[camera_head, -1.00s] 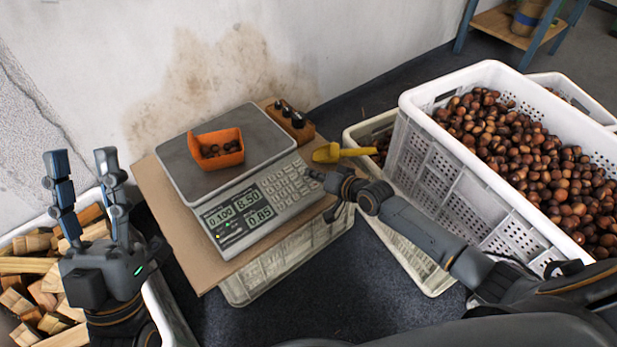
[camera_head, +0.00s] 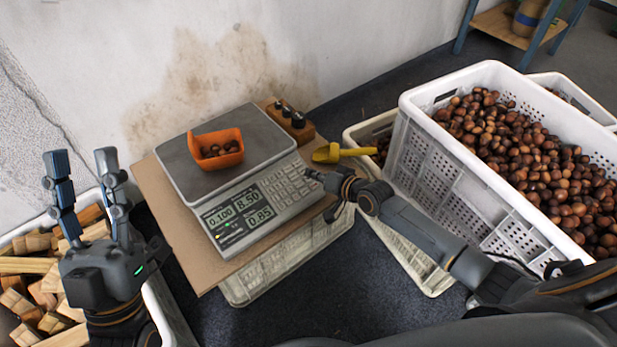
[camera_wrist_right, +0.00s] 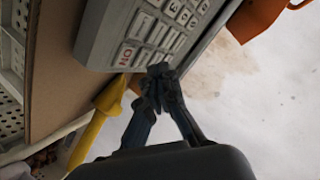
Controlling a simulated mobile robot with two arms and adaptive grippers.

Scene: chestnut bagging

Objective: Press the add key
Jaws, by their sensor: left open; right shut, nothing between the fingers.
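The scale (camera_head: 225,165) stands on a cardboard sheet, its display reading 0.100, 8.50 and 0.85. Its keypad (camera_head: 288,184) faces me; the right wrist view shows several grey keys (camera_wrist_right: 160,30) and one with red lettering. The add key's label is too small to tell. My right gripper (camera_head: 318,177) is shut and empty, its tips at the keypad's right edge. In the right wrist view its fingertips (camera_wrist_right: 158,72) are close to the lower keys; I cannot tell whether they touch. My left gripper (camera_head: 82,158) is open and empty, pointing up, left of the scale.
An orange scoop tray (camera_head: 229,160) with chestnuts sits on the scale's plate. A yellow scoop (camera_head: 345,153) lies right of the keypad. A white crate (camera_head: 440,165) of chestnuts stands at right. A wooden block (camera_head: 300,130) with dark knobs stands behind. Firewood (camera_head: 45,290) fills a bin at left.

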